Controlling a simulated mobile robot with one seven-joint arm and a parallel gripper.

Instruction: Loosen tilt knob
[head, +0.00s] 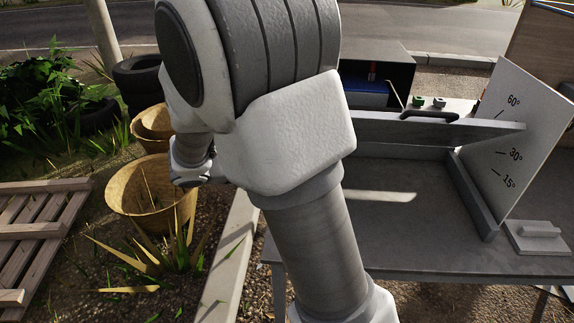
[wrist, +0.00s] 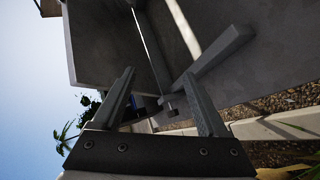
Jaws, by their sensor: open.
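A grey tilting board (head: 435,130) with a dark handle (head: 430,116) stands on a grey table in the head view. An upright plate (head: 516,150) beside it is marked 15°, 30° and 60°. I cannot pick out the tilt knob for certain; my arm covers part of the table's left side. In the wrist view, a small dark piece (wrist: 171,108) shows between the fingers at the end of a grey bar (wrist: 210,62), but I cannot tell whether it is the knob. My gripper (wrist: 160,73) is open, with nothing visibly held.
A grey table (head: 400,225) spans the right. A small block with a bar (head: 541,235) sits at its right side. An open dark box (head: 378,85) and small green-topped items (head: 428,102) are behind the board. Wicker baskets (head: 150,195) and a wooden pallet (head: 40,235) are left.

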